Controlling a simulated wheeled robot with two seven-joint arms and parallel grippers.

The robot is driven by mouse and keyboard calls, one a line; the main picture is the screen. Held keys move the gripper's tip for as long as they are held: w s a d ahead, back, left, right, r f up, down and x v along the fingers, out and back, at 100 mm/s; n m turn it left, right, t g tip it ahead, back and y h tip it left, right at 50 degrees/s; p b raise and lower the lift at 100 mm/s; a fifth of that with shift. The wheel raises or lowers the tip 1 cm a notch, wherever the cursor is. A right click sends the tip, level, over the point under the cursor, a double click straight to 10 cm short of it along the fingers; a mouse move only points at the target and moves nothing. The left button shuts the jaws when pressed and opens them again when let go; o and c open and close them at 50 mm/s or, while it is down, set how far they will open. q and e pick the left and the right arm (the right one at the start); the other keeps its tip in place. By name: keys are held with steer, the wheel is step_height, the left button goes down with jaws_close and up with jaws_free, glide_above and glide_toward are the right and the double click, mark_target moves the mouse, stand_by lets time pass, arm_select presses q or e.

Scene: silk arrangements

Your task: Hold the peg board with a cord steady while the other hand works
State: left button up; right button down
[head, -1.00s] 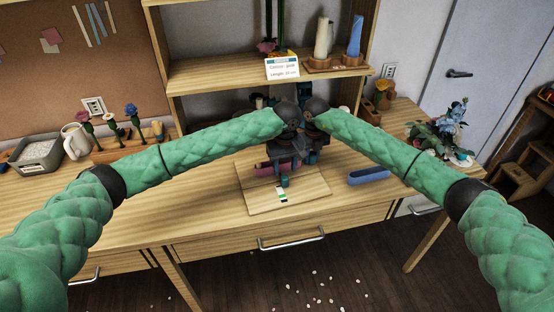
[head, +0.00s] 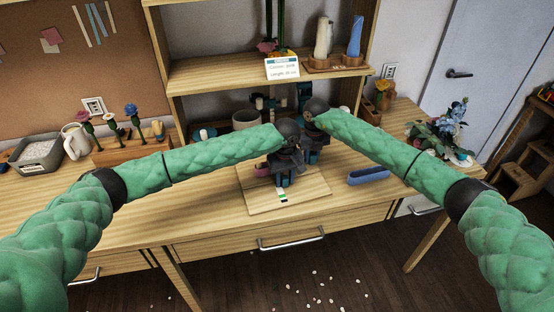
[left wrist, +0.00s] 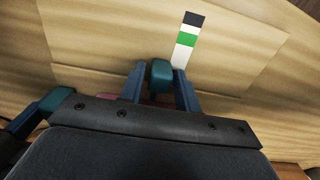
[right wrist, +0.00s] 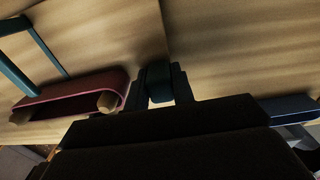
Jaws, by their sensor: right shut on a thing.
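The peg board (head: 316,197) lies on the bench near its front edge, with a striped card (left wrist: 188,42) on it. A mauve cord (left wrist: 106,97) is partly hidden behind my left gripper. In the right wrist view the mauve cord (right wrist: 72,86) loops around two wooden pegs (right wrist: 107,102).
A blue tray (head: 368,175) lies right of the board. A pot (head: 246,118) stands behind the grippers, under a shelf (head: 210,70). A rack with silk flowers (head: 100,155) and a grey bin (head: 38,156) are at the left. A plant (head: 450,135) stands at the right.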

mark_target(289, 195)
arm_select(q)
jaws_close()
steer(key=shift+s+d+f, duration=0.1)
steer(key=shift+s+d, duration=0.25)
steer(key=shift+s, duration=0.4)
steer(key=shift+s+d, duration=0.3)
steer(key=shift+s, duration=0.4)
steer(key=shift+s+d+f, duration=0.1)
steer(key=shift+s+d, duration=0.25)
steer(key=shift+s, duration=0.4)
arm_select(e)
steer(key=shift+a, duration=0.1)
stand_by(1.5)
arm_select(q)
steer(key=shift+o, duration=1.7)
jaws_free()
steer(key=shift+w+r, duration=0.1)
steer(key=shift+r, duration=0.15)
steer(key=shift+r, duration=1.25)
steer(key=shift+a+r, duration=0.1)
steer(key=shift+r, duration=1.05)
steer(key=shift+r, duration=0.1)
